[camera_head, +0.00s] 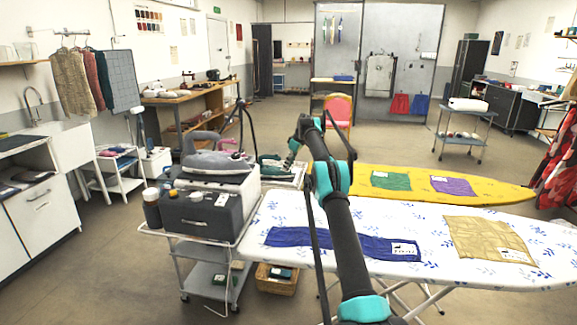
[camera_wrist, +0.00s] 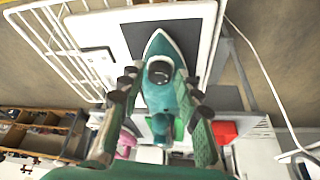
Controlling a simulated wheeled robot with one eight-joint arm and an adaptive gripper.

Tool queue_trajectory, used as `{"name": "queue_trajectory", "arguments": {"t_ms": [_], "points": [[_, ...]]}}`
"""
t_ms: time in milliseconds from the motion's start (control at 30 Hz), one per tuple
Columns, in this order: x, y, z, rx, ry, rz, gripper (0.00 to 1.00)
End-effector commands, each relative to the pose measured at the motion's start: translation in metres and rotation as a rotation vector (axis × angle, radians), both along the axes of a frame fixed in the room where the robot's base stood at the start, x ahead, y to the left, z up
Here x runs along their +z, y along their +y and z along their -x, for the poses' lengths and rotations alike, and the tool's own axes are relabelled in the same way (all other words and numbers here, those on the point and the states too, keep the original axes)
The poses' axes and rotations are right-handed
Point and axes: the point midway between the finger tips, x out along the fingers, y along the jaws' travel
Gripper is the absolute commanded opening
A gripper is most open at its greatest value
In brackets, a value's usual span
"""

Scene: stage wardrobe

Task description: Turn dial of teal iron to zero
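The teal iron (camera_wrist: 166,100) lies on a dark pad on a white board in the wrist view, its pointed tip toward the top. A round dark dial (camera_wrist: 159,72) shows on its upper body. In the head view the teal iron (camera_head: 272,169) is small and partly hidden, behind the grey steam iron. My gripper (camera_wrist: 160,105) is open, with one finger to each side of the iron's body and nothing held between them. I cannot tell whether the fingers touch it. The dial's marks are too small to read.
A large grey iron (camera_head: 216,161) sits on a dark steam station (camera_head: 197,212) on a cart to the left. A white ironing board (camera_head: 350,215) and a yellow one (camera_head: 420,186) stand to the right. A white wire rack (camera_wrist: 62,45) borders the pad.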

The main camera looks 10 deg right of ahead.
Motion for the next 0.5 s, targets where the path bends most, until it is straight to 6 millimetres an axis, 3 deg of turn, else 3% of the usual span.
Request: {"name": "queue_trajectory", "arguments": {"t_ms": [367,500], "points": [[0.001,0.000,0.000,0.000,0.000,0.000,0.47],[0.012,-0.004,0.003,-0.001,0.000,0.000,0.47]]}}
